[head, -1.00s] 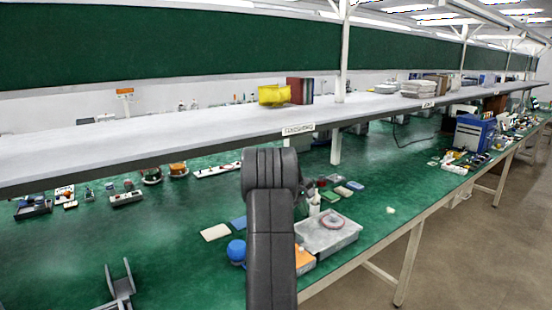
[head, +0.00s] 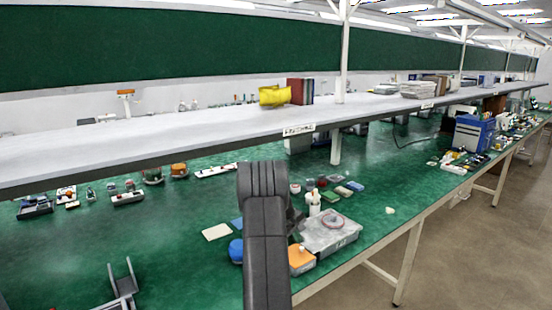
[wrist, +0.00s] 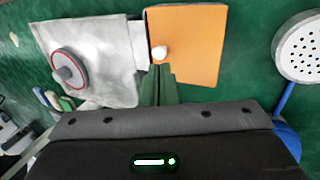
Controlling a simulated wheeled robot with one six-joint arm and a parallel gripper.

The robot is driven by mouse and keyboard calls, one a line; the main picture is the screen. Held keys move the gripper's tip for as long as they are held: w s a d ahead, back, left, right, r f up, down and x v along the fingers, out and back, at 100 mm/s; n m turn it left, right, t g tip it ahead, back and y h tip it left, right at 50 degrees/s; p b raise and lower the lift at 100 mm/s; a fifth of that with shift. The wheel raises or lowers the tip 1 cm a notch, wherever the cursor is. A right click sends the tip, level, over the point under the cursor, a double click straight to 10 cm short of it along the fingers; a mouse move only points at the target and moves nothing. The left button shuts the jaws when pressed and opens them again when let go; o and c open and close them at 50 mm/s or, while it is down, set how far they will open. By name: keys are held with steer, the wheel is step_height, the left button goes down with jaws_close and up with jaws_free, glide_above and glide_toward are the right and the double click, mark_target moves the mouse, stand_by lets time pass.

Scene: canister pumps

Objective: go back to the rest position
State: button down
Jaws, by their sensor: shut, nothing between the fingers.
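My gripper (wrist: 159,72) shows in the wrist view with its two narrow fingers together and nothing between them. Its fingertips appear over the lower left part of an orange box (wrist: 195,45) with a white knob, beside a grey box (wrist: 112,75). I cannot tell the height above them. In the head view my dark arm rises in the lower middle and hides the gripper. The orange box (head: 302,262) and the grey box (head: 325,240) with a pinkish ring on top stand just right of the arm.
A blue round canister (head: 236,250) stands just left of my arm. A perforated white disc (wrist: 301,46) is at the right of the wrist view. A white bottle (head: 314,204) stands behind the grey box. A long shelf (head: 190,131) crosses above the green bench.

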steer(key=shift+s+a+f+b, duration=0.2)
steer(key=shift+s+f+b, duration=0.05)
steer(key=shift+b, duration=0.05)
steer(key=shift+a+t+h+b, duration=0.25)
steer(key=shift+t+h+b, duration=0.15)
steer(key=shift+h+b, duration=0.35)
steer(key=s+a+t+h+b, duration=0.1)
steer(key=b, duration=0.3)
steer(key=shift+a+r, duration=0.1)
steer(key=shift+r, duration=0.25)
steer(key=s+a+t+h+b, duration=0.1)
steer(key=b, duration=0.3)
steer(key=s+a+t+h+b, duration=0.1)
steer(key=h+b, duration=0.1)
steer(key=b, duration=0.2)
steer(key=shift+a+r+b, duration=0.25)
steer(key=shift+r+b, duration=0.05)
steer(key=shift+b, duration=0.1)
steer(key=shift+r, duration=0.15)
